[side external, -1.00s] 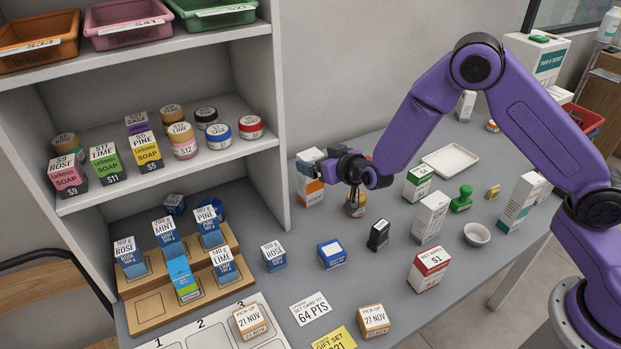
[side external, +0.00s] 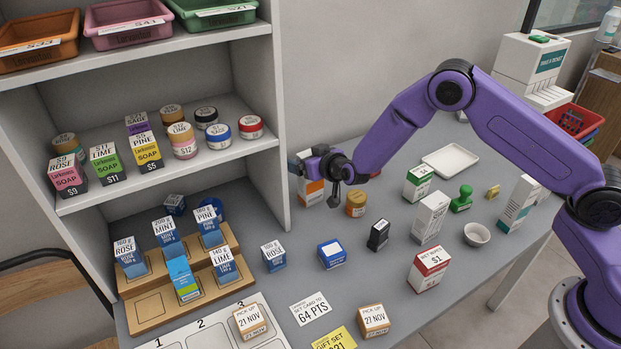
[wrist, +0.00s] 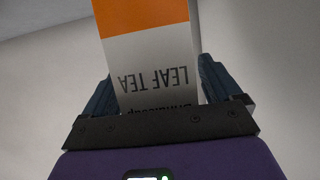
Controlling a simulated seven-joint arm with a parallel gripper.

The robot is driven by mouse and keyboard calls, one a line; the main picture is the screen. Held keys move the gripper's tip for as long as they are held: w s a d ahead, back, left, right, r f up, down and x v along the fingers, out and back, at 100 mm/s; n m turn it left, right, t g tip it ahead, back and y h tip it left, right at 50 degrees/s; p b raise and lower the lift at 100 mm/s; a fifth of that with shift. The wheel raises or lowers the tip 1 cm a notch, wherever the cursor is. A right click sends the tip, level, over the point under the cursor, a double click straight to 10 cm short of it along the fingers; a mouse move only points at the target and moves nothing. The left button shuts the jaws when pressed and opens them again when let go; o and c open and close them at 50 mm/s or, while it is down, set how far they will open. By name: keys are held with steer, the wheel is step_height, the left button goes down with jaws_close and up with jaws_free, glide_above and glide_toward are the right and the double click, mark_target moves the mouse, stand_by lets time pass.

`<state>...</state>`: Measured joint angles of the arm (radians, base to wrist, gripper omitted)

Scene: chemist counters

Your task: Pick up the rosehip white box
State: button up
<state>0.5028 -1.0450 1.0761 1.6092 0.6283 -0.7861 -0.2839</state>
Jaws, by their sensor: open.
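A white box with an orange band (side external: 311,190) stands upright at the back of the counter, beside the shelf unit's right wall. In the wrist view this box (wrist: 158,60) fills the space between my fingers, with "LEAF TEA" upside down on it. The word rosehip is not readable in either view. My gripper (side external: 314,165) is at the box and points left, hiding part of its upper area. In the wrist view, my gripper (wrist: 157,88) is open with one dark finger on each side of the box. Contact cannot be told.
A brown jar (side external: 356,204) stands just right of my gripper. The shelf unit (side external: 283,130) rises close on the left. A white tray (side external: 450,161) lies behind.

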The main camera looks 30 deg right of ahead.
steer(key=c, duration=1.3)
steer(key=shift+c, duration=0.6)
steer(key=shift+r, duration=0.1)
